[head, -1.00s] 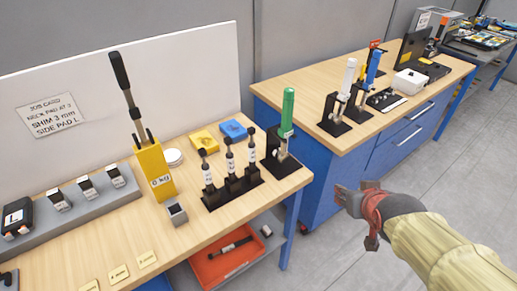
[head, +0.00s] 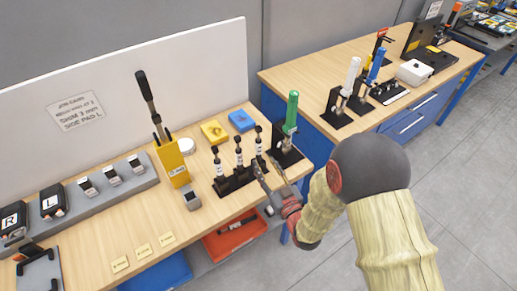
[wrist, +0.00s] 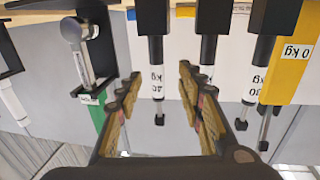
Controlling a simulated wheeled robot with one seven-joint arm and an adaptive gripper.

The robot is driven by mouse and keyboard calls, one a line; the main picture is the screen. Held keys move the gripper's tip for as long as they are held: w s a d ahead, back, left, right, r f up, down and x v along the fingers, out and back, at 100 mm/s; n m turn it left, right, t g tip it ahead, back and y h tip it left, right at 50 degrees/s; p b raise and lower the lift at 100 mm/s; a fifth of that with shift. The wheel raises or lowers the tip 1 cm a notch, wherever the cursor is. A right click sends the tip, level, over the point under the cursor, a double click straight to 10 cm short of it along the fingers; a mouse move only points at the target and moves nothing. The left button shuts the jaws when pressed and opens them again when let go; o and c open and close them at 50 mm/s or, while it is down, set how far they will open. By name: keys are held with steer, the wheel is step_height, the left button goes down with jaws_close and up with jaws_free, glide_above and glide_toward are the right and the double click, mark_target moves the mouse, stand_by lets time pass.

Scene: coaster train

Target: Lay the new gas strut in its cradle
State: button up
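Several dark struts with white labels stand upright in a black rack (head: 236,183) on the near bench. The middle strut (head: 239,152) and the right strut (head: 258,147) are near my gripper (head: 270,174). My gripper is open, at the rack's right end. In the wrist view, which is upside down, a strut with a white label (wrist: 157,82) shows between the open fingers (wrist: 158,95), with no clear contact. Another labelled strut (wrist: 208,50) is to its right. I cannot tell which item is the cradle; a black forked holder (head: 38,272) is at the bench's front left.
A yellow stand (head: 173,165) marked in kg is left of the rack. A green-handled tool (head: 291,110) on a black stand is close behind my gripper. A red bin (head: 232,240) with a dark strut is below the bench edge. Bare wood lies around the small tags (head: 143,250).

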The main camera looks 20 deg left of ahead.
mark_target(260, 154)
steer(key=b+x, duration=0.1)
steer(key=x, duration=0.6)
steer(key=shift+w+d, duration=0.1)
steer(key=shift+w, duration=0.25)
steer(key=shift+c, duration=0.2)
jaws_close()
steer(key=shift+r, duration=0.1)
